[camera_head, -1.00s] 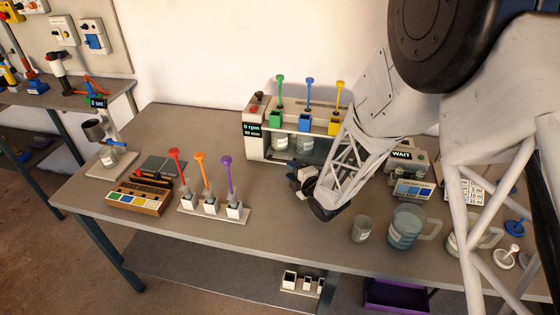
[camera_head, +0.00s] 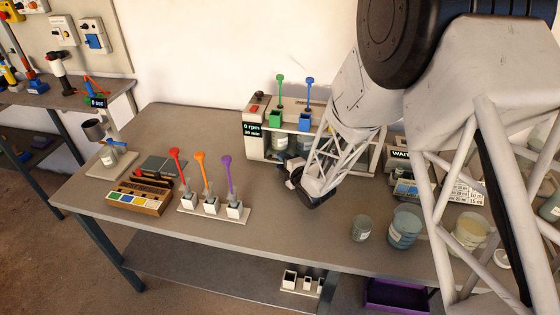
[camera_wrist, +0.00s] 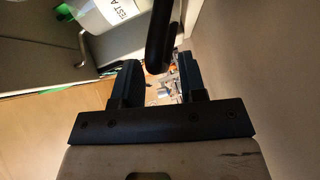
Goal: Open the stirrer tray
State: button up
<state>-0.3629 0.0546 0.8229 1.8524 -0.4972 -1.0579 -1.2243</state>
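The stirrer (camera_head: 254,140) is a pale box at the back of the table, with a "0 rpm 30 min" display and coloured paddles on top. Labelled beakers (camera_head: 279,141) stand in its lower bay; my arm hides its right part. My gripper (camera_head: 290,178) is just in front of the stirrer. In the wrist view, my gripper (camera_wrist: 158,82) is open, with a dark curved handle bar (camera_wrist: 160,38) between or just beyond its fingers. Gaps show on both sides of the bar. A white beaker marked "TEST A" (camera_wrist: 112,12) stands beside it. How far out the tray is, I cannot tell.
A rack with red, orange and purple paddles (camera_head: 214,208) stands to the left of my gripper. Glass beakers (camera_head: 403,228) stand to the right, near the front edge. The table between the rack and the beakers is clear.

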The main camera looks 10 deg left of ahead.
jog(key=shift+x, duration=0.9)
jog(key=shift+c, duration=0.5)
grip_shut()
